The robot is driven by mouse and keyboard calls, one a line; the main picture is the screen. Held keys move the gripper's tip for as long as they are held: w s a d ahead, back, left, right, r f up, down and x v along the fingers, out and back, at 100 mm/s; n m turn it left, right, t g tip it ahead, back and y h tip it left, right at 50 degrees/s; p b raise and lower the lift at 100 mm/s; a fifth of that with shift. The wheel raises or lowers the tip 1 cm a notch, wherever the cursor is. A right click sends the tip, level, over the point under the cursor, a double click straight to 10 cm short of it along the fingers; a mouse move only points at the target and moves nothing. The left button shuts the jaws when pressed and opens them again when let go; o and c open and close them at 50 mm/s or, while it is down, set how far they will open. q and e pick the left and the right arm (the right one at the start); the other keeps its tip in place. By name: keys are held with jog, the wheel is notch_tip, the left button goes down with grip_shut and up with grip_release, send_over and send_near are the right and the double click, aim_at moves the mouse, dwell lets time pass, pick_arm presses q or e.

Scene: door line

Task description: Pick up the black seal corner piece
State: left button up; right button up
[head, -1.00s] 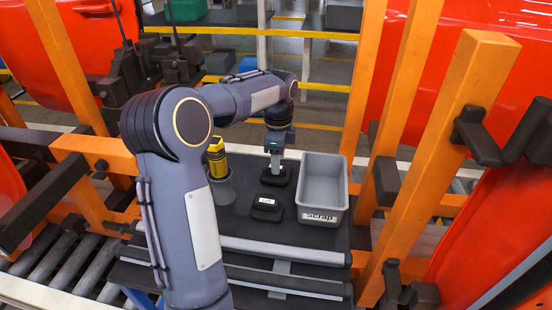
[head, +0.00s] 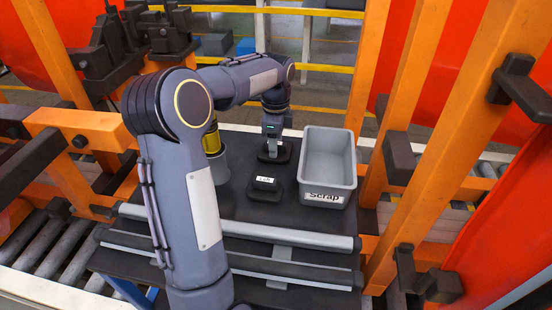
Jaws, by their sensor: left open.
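A black piece (head: 283,154), dark and low, lies on the dark top of the cart behind a second black piece (head: 264,188) with a small white label. I cannot tell for sure which of them is the seal corner piece. My left gripper (head: 270,152) is open and points down at the back black piece, with its fingertips close to it. The fingers hide part of that piece, and I cannot tell whether they touch it. My right gripper is out of view.
A grey bin (head: 330,168) marked "Scrap" stands to the right of the black pieces. A yellow object (head: 211,141) stands in a grey cup (head: 218,170) at left, partly behind my arm. Orange frames (head: 470,100) with dark clamps flank the cart.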

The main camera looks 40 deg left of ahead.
pick_arm(q)
jog(key=shift+f, duration=0.1)
grip_shut()
dwell(0.4)
jog(key=shift+r+p, duration=0.8)
jog(key=shift+p, duration=0.05)
notch_tip(320, 180, up, 2)
jog(key=shift+r+p, duration=0.25)
jog(key=shift+p, duration=0.95)
jog(key=s+d+r+p, duration=0.4)
jog(key=s+d+r, duration=0.3)
jog(key=d, duration=0.5)
jog(key=shift+r, duration=0.95)
jog(key=shift+s, duration=0.1)
